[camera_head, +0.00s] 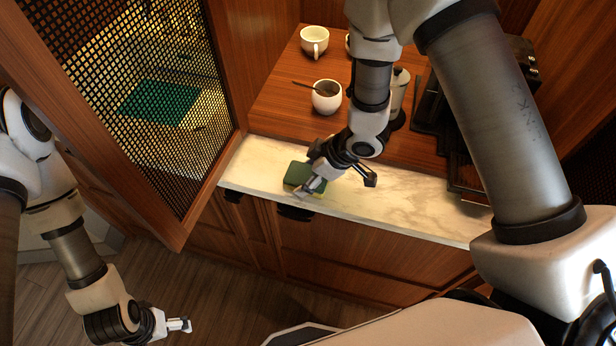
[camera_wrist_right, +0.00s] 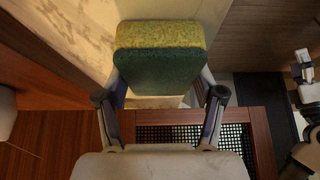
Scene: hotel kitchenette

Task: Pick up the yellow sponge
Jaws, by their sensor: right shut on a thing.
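The yellow sponge (camera_head: 299,174) has a dark green scouring side and is at the front edge of the marble counter in the head view. In the right wrist view the sponge (camera_wrist_right: 160,58) shows its yellow layer above the green one, between my fingers. My right gripper (camera_head: 312,188) is shut on it; one finger covers part of the sponge in the head view. I cannot tell whether the sponge touches the counter. My left gripper (camera_head: 180,325) is low at the left, over the floor, away from the sponge; its finger gap is unclear.
A white cup (camera_head: 314,41) and a white bowl (camera_head: 327,103) with a spoon stand on the wooden shelf behind. A canister (camera_head: 398,95) is beside my right arm. A mesh cabinet door (camera_head: 150,90) stands at the left. The marble counter (camera_head: 400,203) is clear to the right.

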